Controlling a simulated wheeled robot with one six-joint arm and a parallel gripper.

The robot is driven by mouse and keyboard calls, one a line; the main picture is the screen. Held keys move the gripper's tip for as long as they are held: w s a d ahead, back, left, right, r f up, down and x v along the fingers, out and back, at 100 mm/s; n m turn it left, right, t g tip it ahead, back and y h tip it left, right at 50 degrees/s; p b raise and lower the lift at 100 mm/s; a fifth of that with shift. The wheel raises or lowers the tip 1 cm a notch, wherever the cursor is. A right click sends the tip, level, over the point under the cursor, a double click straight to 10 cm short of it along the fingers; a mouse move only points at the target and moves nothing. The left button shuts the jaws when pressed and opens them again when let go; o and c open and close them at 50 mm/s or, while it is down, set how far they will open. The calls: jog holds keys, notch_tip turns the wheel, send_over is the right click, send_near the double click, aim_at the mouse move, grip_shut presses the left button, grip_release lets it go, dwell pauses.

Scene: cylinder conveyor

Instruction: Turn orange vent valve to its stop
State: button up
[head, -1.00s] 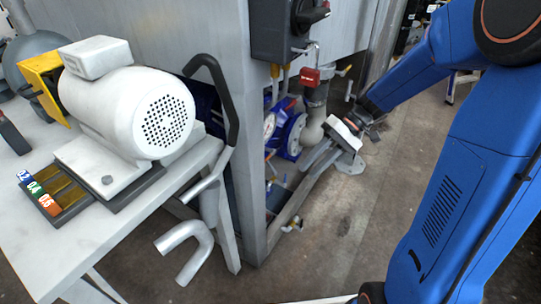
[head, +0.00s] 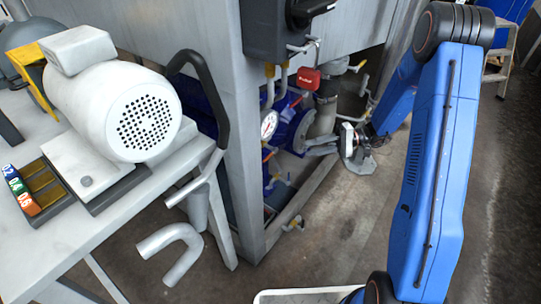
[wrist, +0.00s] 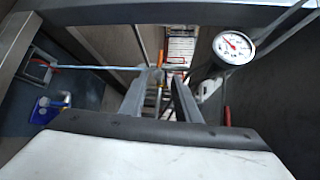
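In the wrist view, a small orange-yellow valve part (wrist: 159,88) shows between the two fingers of my gripper (wrist: 160,77), by a thin horizontal pipe. The fingers stand apart, with gaps beside the orange part; I see no contact. In the head view, my gripper (head: 309,148) reaches left into the open lower part of the metal frame, near the blue pump (head: 294,128). A small orange handle (head: 267,155) shows left of it, below the gauge; I cannot tell whether it is the same part.
A round white gauge (head: 269,124) is close to my gripper; a gauge also shows at upper right in the wrist view (wrist: 233,47). A metal post (head: 238,150), grey pipe (head: 326,115) and red tag (head: 308,78) surround the opening. The bench with a white motor (head: 125,110) stands left.

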aim_at(268, 156)
jog(key=a, duration=0.5)
jog(key=s+a+f, duration=0.1)
jog(key=a, duration=0.5)
jog(key=s+a+f, duration=0.1)
jog(key=a, duration=0.5)
jog(key=shift+f, duration=0.25)
grip_shut()
